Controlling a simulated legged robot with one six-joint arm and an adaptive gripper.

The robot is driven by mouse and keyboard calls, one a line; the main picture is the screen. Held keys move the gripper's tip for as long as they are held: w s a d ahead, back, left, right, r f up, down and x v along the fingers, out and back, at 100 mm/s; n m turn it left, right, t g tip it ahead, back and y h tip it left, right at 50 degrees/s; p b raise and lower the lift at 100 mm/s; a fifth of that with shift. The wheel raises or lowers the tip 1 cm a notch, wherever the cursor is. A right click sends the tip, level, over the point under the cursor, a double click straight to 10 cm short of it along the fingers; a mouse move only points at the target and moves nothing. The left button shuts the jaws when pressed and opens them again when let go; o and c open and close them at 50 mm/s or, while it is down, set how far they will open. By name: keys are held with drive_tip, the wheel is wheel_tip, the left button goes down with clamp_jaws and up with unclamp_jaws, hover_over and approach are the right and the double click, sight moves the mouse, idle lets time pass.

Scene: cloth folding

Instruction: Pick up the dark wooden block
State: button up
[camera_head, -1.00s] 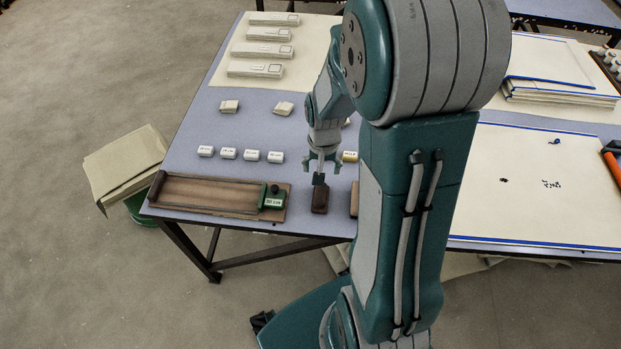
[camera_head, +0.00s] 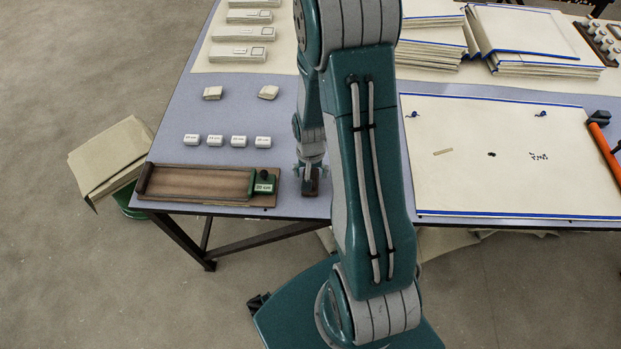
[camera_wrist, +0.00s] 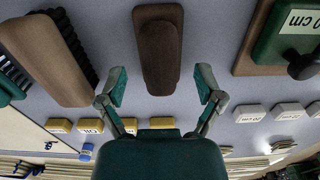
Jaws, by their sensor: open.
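The dark wooden block (camera_wrist: 159,52) lies on the blue-grey table, centred in the upper part of the wrist view. It is long, with rounded edges. My gripper (camera_wrist: 160,88) is open, with one green-padded finger on each side of the block's near end and a visible space on both sides. I cannot tell how high the fingertips are above the table. In the head view the block (camera_head: 312,189) shows only partly beneath my gripper (camera_head: 309,172), close to the table's front edge. My arm hides the area to its right.
A wooden tray with a green "cm" block (camera_head: 263,184) lies to the left of the block. A brown-backed brush (camera_wrist: 48,56) lies on its other side. Small white labelled blocks (camera_head: 238,141) and yellow ones (camera_wrist: 161,122) stand behind. A cream cloth board (camera_head: 500,190) lies right.

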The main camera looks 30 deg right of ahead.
drive_tip(key=shift+f, duration=0.7)
clamp_jaws()
drive_tip(key=shift+r, duration=0.1)
drive_tip(key=shift+r, duration=0.55)
wheel_tip(320, 180, up, 2)
drive_tip(key=shift+r, duration=0.1)
drive_tip(key=s+d+r, duration=0.6)
drive_tip(key=s+r, duration=0.3)
drive_tip(key=s, duration=0.3)
drive_tip(key=shift+s+r, duration=0.25)
drive_tip(key=shift+s, duration=0.1)
